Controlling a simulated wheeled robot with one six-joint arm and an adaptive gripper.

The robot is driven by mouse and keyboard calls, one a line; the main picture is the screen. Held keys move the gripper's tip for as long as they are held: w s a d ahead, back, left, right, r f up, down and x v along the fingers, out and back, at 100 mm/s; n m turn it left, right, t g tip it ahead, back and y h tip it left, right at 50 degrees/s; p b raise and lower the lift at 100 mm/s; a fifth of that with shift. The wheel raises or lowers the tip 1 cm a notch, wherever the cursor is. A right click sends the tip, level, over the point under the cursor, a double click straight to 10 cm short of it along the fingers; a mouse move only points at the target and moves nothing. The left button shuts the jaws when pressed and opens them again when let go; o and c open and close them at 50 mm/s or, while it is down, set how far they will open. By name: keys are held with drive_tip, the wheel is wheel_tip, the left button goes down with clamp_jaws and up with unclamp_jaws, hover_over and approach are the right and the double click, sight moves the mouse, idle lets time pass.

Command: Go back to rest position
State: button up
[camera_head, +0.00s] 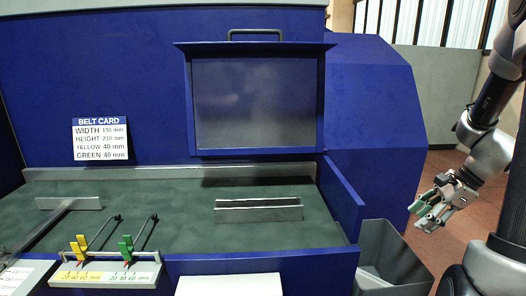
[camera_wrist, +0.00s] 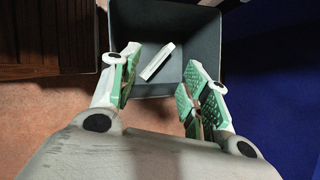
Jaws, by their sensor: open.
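My gripper (camera_head: 432,212) is at the right of the head view, in the air beside and above a grey bin (camera_head: 393,252). In the wrist view my gripper (camera_wrist: 160,88) is open, with its green-padded fingers apart and nothing between them. The grey bin also shows in the wrist view (camera_wrist: 205,50), beyond the fingertips, with a white block-like piece (camera_wrist: 157,61) lying inside it. My arm comes down from the upper right of the head view.
A blue machine (camera_head: 375,110) with a dark window (camera_head: 257,103) and a green bed (camera_head: 170,215) fills the left. A belt card (camera_head: 100,139) hangs on it. Yellow (camera_head: 79,248) and green (camera_head: 126,248) levers stand at the front. Reddish floor (camera_head: 440,170) is open at right.

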drive_tip(key=s+a+r+n+t+h, duration=0.1)
drive_tip(key=s+a+r+n, duration=0.4)
drive_tip(key=n, duration=0.5)
drive_tip(key=s+a+r+n+h, duration=0.4)
drive_tip(key=s+r+n, duration=0.6)
drive_tip(key=r, duration=0.2)
drive_tip(key=shift+s+a+n+t, duration=0.25)
drive_tip(key=shift+a+n+t, duration=0.05)
drive_tip(key=shift+a+t, duration=0.1)
idle(0.4)
